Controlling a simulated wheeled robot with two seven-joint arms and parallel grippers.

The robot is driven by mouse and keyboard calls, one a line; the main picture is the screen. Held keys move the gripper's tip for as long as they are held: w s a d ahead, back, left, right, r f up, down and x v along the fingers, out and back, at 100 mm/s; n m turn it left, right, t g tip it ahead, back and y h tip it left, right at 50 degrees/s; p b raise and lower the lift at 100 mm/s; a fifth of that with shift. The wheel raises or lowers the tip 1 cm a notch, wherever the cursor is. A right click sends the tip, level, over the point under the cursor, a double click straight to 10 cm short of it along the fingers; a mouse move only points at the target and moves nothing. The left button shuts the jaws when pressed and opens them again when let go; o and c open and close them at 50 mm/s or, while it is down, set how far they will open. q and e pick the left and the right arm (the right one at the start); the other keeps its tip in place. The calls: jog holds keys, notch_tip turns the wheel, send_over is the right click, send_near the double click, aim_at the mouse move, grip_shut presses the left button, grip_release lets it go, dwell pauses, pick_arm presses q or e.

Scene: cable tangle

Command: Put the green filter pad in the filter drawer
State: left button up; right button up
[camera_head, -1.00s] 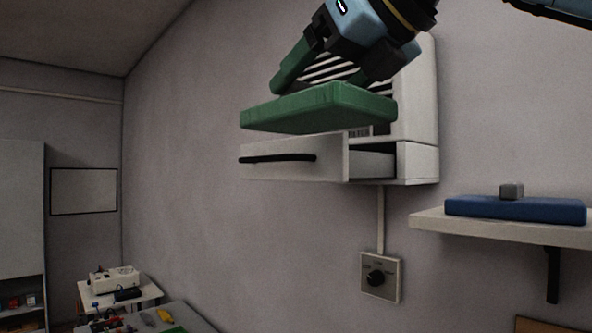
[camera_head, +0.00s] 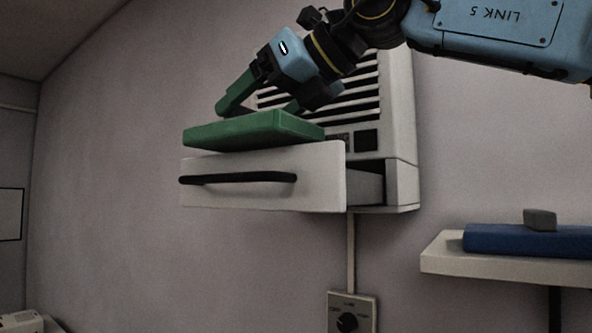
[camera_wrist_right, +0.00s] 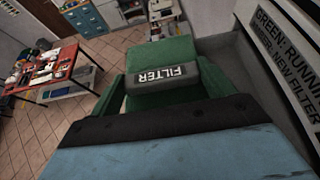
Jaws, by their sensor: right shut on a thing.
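The green filter pad (camera_head: 245,131) is a flat slab held roughly level just above the filter drawer (camera_head: 320,172). The drawer is white with a black bar handle (camera_head: 238,179) and is pulled open from the white wall unit. The pad hides the drawer's opening, so I cannot tell whether pad and drawer rim touch. My right gripper (camera_head: 268,104) is above the pad. In the right wrist view, its green fingers are shut on the pad's grey grip block marked FILTER (camera_wrist_right: 162,77), with the pad (camera_wrist_right: 165,52) beneath. My left gripper is out of view.
The vented wall unit (camera_head: 398,110) stands behind the drawer. A shelf (camera_head: 450,257) at right carries a blue pad (camera_head: 490,239) with a grey block. A dial box (camera_head: 351,312) is below. A red table (camera_wrist_right: 55,70) stands far off in the wrist view.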

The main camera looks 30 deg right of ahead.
jog(key=w+d, duration=0.1)
jog(key=d, duration=0.1)
jog(key=w+d+f+p, duration=0.1)
jog(key=d, duration=0.2)
jog(key=w+d+f, duration=0.1)
jog(key=d, duration=0.2)
jog(key=shift+w+d+f, duration=0.1)
jog(key=shift+w, duration=0.15)
jog(key=shift+s+f, duration=0.15)
jog(key=shift+f, duration=0.3)
notch_tip(320, 180, down, 3)
jog(key=shift+f, duration=0.15)
jog(key=shift+d+f+p, duration=0.1)
jog(key=shift+f+p, duration=0.05)
jog(key=shift+p, duration=0.3)
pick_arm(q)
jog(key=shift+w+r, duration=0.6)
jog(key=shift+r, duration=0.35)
pick_arm(e)
jog(key=shift+f, duration=0.1)
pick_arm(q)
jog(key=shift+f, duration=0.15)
pick_arm(e)
jog(key=shift+f, duration=0.1)
jog(key=o, duration=0.7)
